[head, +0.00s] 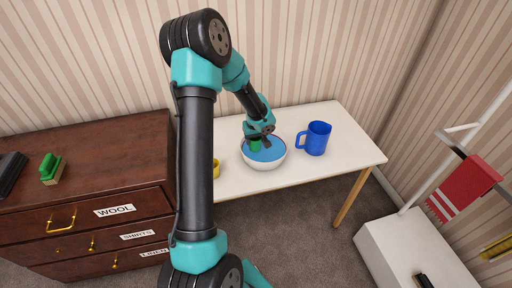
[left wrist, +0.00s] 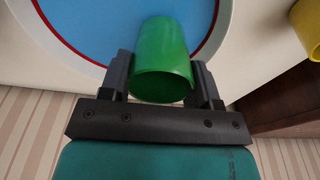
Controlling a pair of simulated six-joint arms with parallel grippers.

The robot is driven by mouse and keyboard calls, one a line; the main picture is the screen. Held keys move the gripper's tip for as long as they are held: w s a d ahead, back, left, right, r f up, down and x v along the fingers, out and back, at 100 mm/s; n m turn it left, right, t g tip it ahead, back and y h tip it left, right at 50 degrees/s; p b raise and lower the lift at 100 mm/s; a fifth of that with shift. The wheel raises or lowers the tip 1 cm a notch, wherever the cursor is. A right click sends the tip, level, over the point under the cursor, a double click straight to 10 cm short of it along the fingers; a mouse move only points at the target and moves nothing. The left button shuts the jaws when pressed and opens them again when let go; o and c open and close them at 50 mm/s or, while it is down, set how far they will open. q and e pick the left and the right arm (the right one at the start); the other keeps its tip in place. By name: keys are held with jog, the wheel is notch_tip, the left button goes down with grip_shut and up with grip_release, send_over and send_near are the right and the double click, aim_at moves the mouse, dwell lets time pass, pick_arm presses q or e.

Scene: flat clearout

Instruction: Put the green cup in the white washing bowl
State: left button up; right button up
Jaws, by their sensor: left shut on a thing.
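The green cup (left wrist: 163,55) is between the two fingers of my left gripper (left wrist: 160,82) in the left wrist view, and the fingers are shut on it. In the head view the green cup (head: 254,145) shows small beside my left gripper (head: 262,140), over the white washing bowl (head: 265,165). The bowl has a red line at its rim and a blue inside; its rim (left wrist: 222,22) also shows behind the cup in the left wrist view. I cannot tell whether the cup touches the bowl's inside. My right gripper is not in view.
A blue jug (head: 316,139) stands right of the bowl on the white table (head: 345,150). A yellow cup (head: 216,168) is left of the bowl, partly hidden by my arm. A dark wooden dresser (head: 90,185) with a green brush (head: 50,168) stands left. A rack with a red towel (head: 464,188) stands right.

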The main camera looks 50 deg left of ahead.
aim_at(255, 146)
pick_arm(q)
jog(key=shift+f, duration=0.2)
jog(key=shift+f, duration=2.05)
jog(key=shift+f, duration=0.1)
jog(key=o, duration=1)
jog(key=shift+c, duration=0.2)
notch_tip(255, 146, up, 12)
jog(key=d, duration=0.1)
jog(key=shift+s+d, duration=0.25)
jog(key=shift+s, duration=0.2)
